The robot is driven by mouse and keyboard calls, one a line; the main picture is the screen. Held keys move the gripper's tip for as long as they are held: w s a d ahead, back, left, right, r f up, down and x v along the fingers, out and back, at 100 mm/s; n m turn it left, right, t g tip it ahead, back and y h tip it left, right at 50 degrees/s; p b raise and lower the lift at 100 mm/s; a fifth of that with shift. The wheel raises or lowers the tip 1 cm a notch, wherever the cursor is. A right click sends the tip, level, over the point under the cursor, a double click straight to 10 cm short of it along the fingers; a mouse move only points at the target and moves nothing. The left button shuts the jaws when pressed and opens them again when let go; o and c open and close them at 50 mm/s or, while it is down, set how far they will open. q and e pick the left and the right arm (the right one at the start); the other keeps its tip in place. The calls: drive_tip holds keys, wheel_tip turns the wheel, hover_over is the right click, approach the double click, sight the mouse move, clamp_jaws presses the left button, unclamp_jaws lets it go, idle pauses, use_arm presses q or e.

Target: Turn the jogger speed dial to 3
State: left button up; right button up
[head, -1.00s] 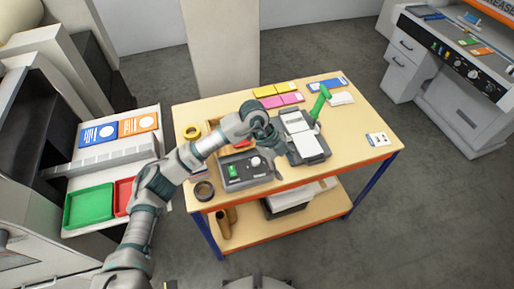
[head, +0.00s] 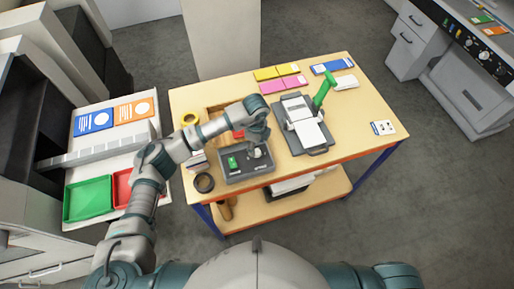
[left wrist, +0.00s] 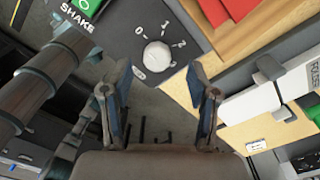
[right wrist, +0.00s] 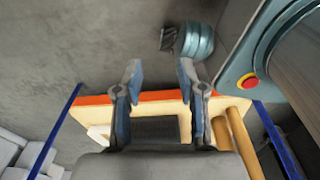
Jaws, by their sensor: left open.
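The jogger (head: 243,174) is a dark grey box on the wooden table, with a green SHAKE button (head: 232,162) on its top. In the left wrist view its white speed dial (left wrist: 157,54) has a printed scale with 0, 1 and further marks around it; I cannot tell where the dial points. My left gripper (left wrist: 158,68) is open, above the jogger, with the dial showing between its two fingers. I cannot tell whether the fingers touch it. My right gripper (right wrist: 158,68) is open and empty, over the floor by the table.
A grey device with a green lever (head: 326,88) stands right of the jogger. Coloured card stacks (head: 278,85) lie behind. The table's front right is mostly clear.

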sight(257, 152)
use_arm(q)
drive_tip(key=shift+s+a+f, duration=0.1)
drive_tip(key=shift+s+f, duration=0.05)
drive_tip(key=shift+f, duration=0.5)
drive_tip(key=shift+s+f, duration=0.1)
drive_tip(key=shift+f, duration=1.2)
drive_tip(key=shift+d, duration=0.35)
drive_tip(key=shift+c, duration=1.3)
drive_tip(key=c, duration=0.8)
clamp_jaws()
use_arm(e)
drive_tip(key=shift+s+a+r, duration=0.25)
drive_tip(key=shift+r, duration=0.05)
